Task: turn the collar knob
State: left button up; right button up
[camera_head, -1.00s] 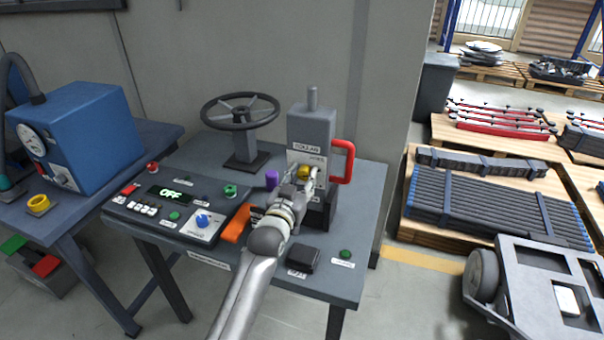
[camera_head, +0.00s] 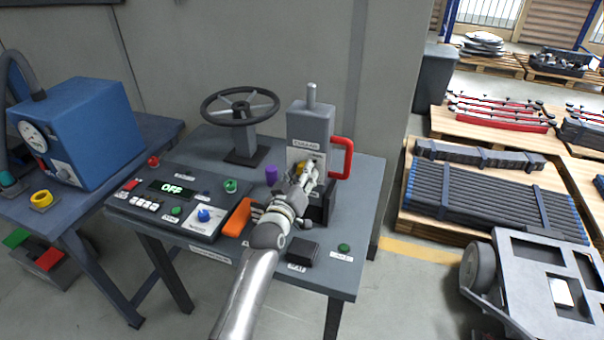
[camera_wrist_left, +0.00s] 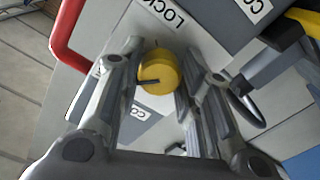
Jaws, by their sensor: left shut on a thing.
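The yellow round collar knob (camera_wrist_left: 158,72) has a dark mark on its face and sits on the light panel of a grey upright unit (camera_head: 311,124). My left gripper (camera_wrist_left: 160,80) has one finger on each side of the knob and is shut on it. In the head view the gripper (camera_head: 310,172) reaches the unit's front from below, and its fingers cover most of the knob (camera_head: 302,168). The panel appears tilted in the wrist view, with a partly visible "LOCK" label (camera_wrist_left: 160,12). My right gripper is not in view.
A red handle (camera_head: 348,157) stands out on the unit's right side. A black handwheel (camera_head: 240,106) stands behind left. A control panel (camera_head: 150,209) reading OFF, an orange block (camera_head: 236,217) and a purple peg (camera_head: 271,175) are to the left. A black box (camera_head: 302,254) lies in front.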

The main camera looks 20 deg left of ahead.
pick_arm(q)
jog(key=shift+f, duration=0.1)
jog(key=o, duration=1)
jog(key=shift+s, duration=0.1)
jog(key=s, duration=1.1)
jog(key=shift+s+a, duration=0.2)
jog(key=shift+s, duration=0.2)
